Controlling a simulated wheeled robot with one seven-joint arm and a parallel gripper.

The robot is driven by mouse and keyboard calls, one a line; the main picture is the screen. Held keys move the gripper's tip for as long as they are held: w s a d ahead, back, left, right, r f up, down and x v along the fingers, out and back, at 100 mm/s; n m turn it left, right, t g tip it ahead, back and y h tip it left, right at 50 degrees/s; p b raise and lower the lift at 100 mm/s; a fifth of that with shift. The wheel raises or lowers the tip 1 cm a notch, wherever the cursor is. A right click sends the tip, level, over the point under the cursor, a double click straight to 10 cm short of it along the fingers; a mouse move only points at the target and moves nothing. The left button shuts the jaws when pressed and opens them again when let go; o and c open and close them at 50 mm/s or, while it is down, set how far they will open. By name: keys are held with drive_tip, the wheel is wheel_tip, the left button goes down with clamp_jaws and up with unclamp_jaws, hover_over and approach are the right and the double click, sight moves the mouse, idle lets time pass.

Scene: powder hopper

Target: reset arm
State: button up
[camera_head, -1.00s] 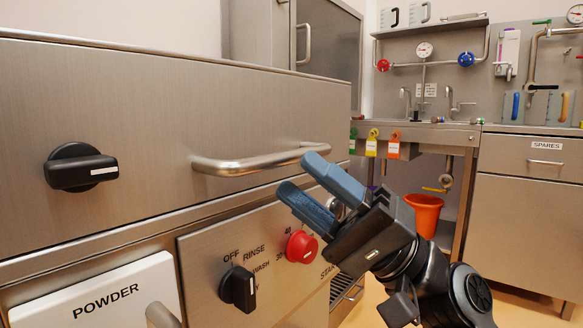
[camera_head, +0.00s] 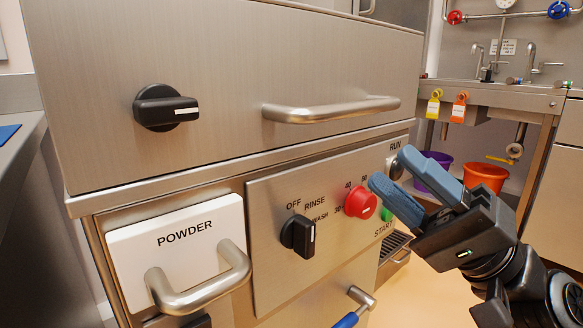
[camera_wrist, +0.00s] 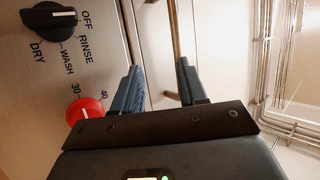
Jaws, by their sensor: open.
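My gripper (camera_head: 408,178) has blue-grey fingers that are spread apart with nothing between them. In the head view it is at the right, in front of the right end of the control panel (camera_head: 268,214), close to the red knob. In the wrist view my gripper (camera_wrist: 158,84) also shows open and empty, with the panel on the left. The powder drawer (camera_head: 180,244), with a white front and metal handle, looks shut. The black mode knob (camera_head: 298,236) and the red temperature knob (camera_head: 360,204) show on the panel; both also appear in the wrist view.
A large upper drawer front with a bar handle (camera_head: 330,110) and a black knob (camera_head: 165,107) spans the machine. A blue-gripped handle (camera_head: 350,318) juts out below. An orange bucket (camera_head: 486,182) and a purple bucket (camera_head: 432,176) stand behind. Open floor (camera_head: 412,295) shows below my arm.

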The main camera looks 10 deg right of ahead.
drive_tip(key=s+d+f+m+t+h, duration=0.1)
drive_tip(key=s+f+m+t+h, duration=0.2)
drive_tip(key=f+h, duration=0.75)
drive_tip(key=s+d+f+m+t+h, duration=0.1)
drive_tip(key=s+f+m+h, duration=0.4)
drive_tip(key=f, duration=1)
drive_tip(key=s+d+f+n+g+h, duration=0.1)
drive_tip(key=s+d+f+n+h, duration=0.15)
drive_tip(key=s, duration=0.75)
drive_tip(key=s+d+f+n+g+h, duration=0.1)
drive_tip(key=s+d+f+n+h, duration=0.2)
drive_tip(key=s, duration=0.6)
drive_tip(key=s+a+r+n, duration=0.2)
drive_tip(key=s+r+n, duration=0.2)
drive_tip(key=s+n, duration=0.25)
wheel_tip(320, 180, up, 34)
drive_tip(key=m+p, duration=0.1)
drive_tip(key=p, duration=3.3)
drive_tip(key=shift+s+r+h+p, duration=0.2)
drive_tip(key=shift+r+h+p, duration=0.05)
drive_tip(key=shift+h+p, duration=0.15)
drive_tip(key=shift+o, duration=0.2)
drive_tip(key=shift+a, duration=0.1)
